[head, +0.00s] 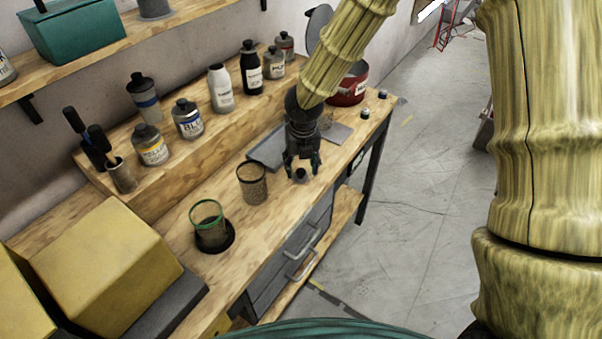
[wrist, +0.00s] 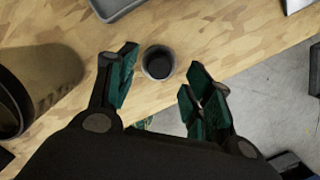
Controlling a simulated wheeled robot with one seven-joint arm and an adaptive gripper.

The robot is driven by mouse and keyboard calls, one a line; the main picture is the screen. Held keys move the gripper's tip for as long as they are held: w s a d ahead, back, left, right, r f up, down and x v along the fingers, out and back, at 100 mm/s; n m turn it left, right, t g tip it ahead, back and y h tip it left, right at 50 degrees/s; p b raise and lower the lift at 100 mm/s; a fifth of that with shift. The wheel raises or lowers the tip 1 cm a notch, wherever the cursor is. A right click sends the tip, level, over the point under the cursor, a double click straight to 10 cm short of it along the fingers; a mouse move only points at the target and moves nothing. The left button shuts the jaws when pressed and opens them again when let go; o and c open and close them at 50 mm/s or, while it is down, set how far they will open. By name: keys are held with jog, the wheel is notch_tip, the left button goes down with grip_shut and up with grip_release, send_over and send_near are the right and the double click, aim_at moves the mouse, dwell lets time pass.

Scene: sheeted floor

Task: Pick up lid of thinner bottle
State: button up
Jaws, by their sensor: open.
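A small round cup-like cap, dark inside with a pale rim (wrist: 158,63), sits on the wooden bench. It looks like the lid, though no lettering on it can be read. In the head view the cap (head: 300,175) is at my gripper's fingertips, near the bench's front edge. My gripper (head: 302,165) points down at the bench. In the wrist view my gripper (wrist: 160,78) has its green-padded fingers apart, with the cap between and slightly beyond the tips. No finger visibly touches it. I cannot tell which bottle is the thinner.
A mesh cup (head: 252,184) stands left of my gripper and shows large in the wrist view (wrist: 40,85). A green-rimmed cup (head: 207,222) is further left. Several bottles, including a blue-labelled one (head: 187,119), line the raised shelf. A grey tray (head: 268,150) lies behind.

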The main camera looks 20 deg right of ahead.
aim_at(301, 174)
jog(key=shift+w+f, duration=0.2)
jog(key=shift+f, duration=1.2)
jog(key=shift+c, duration=0.4)
jog(key=c, duration=0.8)
jog(key=shift+o, duration=0.2)
